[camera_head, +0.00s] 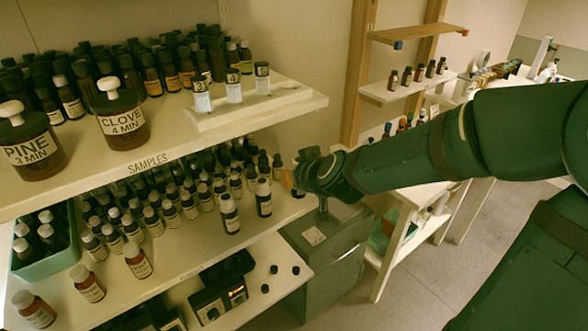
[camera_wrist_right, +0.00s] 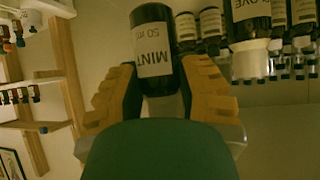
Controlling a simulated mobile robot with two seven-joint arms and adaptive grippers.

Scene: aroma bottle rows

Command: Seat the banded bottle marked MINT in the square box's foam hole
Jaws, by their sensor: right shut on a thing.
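My right gripper (camera_head: 290,182) reaches in from the right to the front edge of the middle shelf. In the right wrist view its orange fingers (camera_wrist_right: 155,92) are shut on the sides of a dark bottle with a white label reading MINT 50 ML (camera_wrist_right: 152,45). The label appears upside down there, as does the clove jar, so the bottle is roughly upright. Its cap end and any band are hidden by my gripper. In the head view I cannot clearly pick out the held bottle. No foam hole is clearly visible, and I cannot tell which container is the square box. My left gripper is not in view.
The clove jar (camera_head: 121,115) and pine jar (camera_head: 28,145) stand on the upper shelf. Several small bottles crowd the middle shelf (camera_head: 190,240). Dark boxes (camera_head: 212,303) sit on the lower shelf. A grey cabinet (camera_head: 322,262) stands below my right gripper.

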